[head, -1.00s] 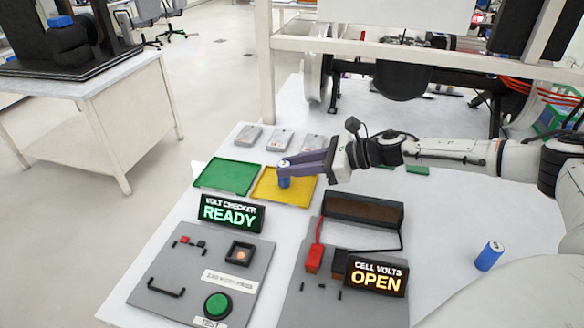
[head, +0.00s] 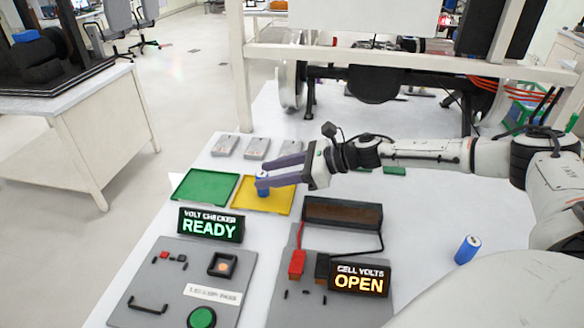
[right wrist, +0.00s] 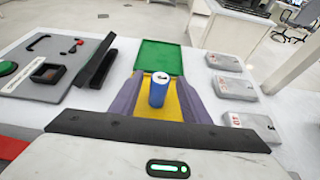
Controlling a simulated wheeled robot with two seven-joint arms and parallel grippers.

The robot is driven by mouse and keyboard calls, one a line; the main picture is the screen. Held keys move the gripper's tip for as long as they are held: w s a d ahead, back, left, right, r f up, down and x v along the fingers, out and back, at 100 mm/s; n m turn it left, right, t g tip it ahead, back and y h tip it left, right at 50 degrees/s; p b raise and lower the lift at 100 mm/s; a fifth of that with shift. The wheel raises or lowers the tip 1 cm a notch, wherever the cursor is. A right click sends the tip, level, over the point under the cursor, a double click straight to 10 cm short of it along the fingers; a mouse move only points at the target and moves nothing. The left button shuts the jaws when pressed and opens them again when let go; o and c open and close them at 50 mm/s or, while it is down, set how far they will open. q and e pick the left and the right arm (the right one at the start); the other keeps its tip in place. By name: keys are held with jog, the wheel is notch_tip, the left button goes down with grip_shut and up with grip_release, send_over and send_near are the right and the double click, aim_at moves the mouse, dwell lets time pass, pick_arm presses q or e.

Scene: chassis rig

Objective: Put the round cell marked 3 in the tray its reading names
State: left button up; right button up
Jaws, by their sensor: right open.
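A blue round cell (head: 262,190) with a pale top stands upright on the yellow tray (head: 281,206). In the right wrist view the cell (right wrist: 158,92) is between the two purple fingers of my right gripper (head: 266,178), which are open around it. I cannot read a number on it. The green tray (head: 205,187) is empty, left of the yellow one; it also shows in the right wrist view (right wrist: 160,58). My left gripper is not in view.
Several grey boxes (head: 256,148) stand behind the trays. In front are the volt checker sign (head: 210,225) reading READY, the dark cell holder (head: 341,213) and the cell volts display (head: 358,279) reading OPEN. The table right of the holder is mostly clear.

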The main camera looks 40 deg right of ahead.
jog(key=b+v, duration=0.3)
jog(key=v, duration=0.8)
jog(key=shift+s+b, duration=0.3)
jog(key=shift+d+r, duration=0.15)
